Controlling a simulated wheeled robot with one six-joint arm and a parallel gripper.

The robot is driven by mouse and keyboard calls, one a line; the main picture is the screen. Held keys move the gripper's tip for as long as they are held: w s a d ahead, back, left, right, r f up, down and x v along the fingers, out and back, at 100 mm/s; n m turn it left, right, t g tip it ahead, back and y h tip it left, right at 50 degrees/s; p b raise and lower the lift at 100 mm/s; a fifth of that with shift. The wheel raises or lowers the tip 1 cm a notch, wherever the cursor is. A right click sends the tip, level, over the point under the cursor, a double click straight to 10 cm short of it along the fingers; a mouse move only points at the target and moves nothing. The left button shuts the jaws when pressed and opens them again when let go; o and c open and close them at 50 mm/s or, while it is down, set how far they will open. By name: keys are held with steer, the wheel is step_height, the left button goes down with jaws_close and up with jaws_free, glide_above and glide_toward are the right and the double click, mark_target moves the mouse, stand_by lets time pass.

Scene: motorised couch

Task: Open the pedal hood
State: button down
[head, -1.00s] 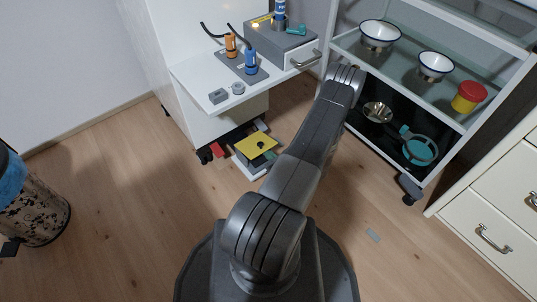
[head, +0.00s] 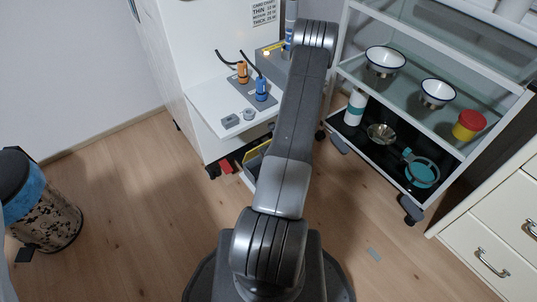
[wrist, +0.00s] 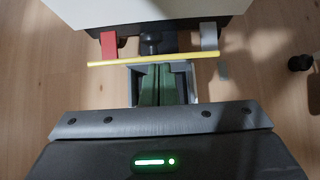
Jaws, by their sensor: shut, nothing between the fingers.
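The pedal hood (head: 257,149) is a yellow plate low under the white cabinet; my arm partly hides it in the head view. In the wrist view the hood (wrist: 153,60) shows as a thin yellow bar, nearly edge-on, so it appears raised. Below it in that view is a grey box with green inside, the pedal housing (wrist: 133,86). My gripper (wrist: 160,122) is shut and empty, at the near side of the housing. I cannot tell whether it touches the hood or housing. The head view does not show the fingers.
A red block (wrist: 108,45) and a grey block (wrist: 208,36) flank the hood. The white cabinet (head: 190,60) overhangs it. A wheeled glass trolley (head: 400,95) stands to the right, and a bin (head: 40,205) to the left. The wooden floor in front is mostly clear.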

steer(key=shift+w+a+r, duration=0.3)
steer(key=shift+w, duration=0.15)
stand_by(0.4)
